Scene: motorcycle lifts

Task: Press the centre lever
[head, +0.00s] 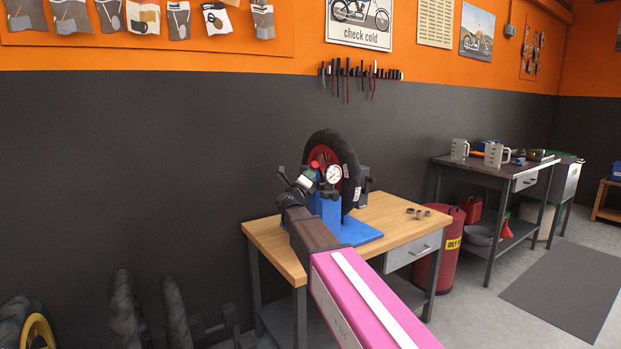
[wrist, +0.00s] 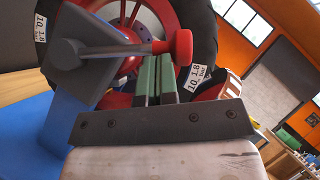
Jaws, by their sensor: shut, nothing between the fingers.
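In the wrist view a lever with a grey rod (wrist: 108,49) runs out from a dark block to a red knob (wrist: 180,48). My gripper (wrist: 157,62) is shut and empty, its green fingers side by side, with the tips just below and beside the knob. I cannot tell whether they touch it. In the head view my gripper (head: 309,178) is at the blue stand (head: 327,208) on the workbench, close to a red knob (head: 314,164) and left of a round white gauge (head: 334,174). My arm hides part of the stand. I cannot make out any other levers clearly.
A black tyre with a red rim (head: 349,160) stands upright behind the stand. The wooden workbench (head: 400,215) holds a few small metal rings (head: 418,212) on its right. A red drum (head: 437,262) and a second bench (head: 500,172) stand further right. Loose tyres (head: 125,305) are at lower left.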

